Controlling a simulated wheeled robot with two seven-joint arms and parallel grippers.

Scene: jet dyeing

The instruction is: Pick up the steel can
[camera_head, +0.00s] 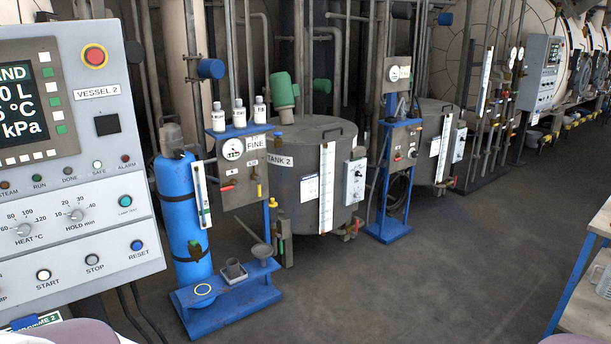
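A small grey metal can (234,269) stands upright on a small tray on the low blue base of the dosing stand, right of the blue gas cylinder. It looks like the steel can, but it is small in this view. Neither of my grippers is in view.
The control panel (75,170) fills the left side. The blue cylinder (183,215) stands beside the can, and a funnel-like dish (261,251) is just right of it. TANK 2 (300,185) is behind. The grey floor (400,285) is clear toward a table (590,300) at right.

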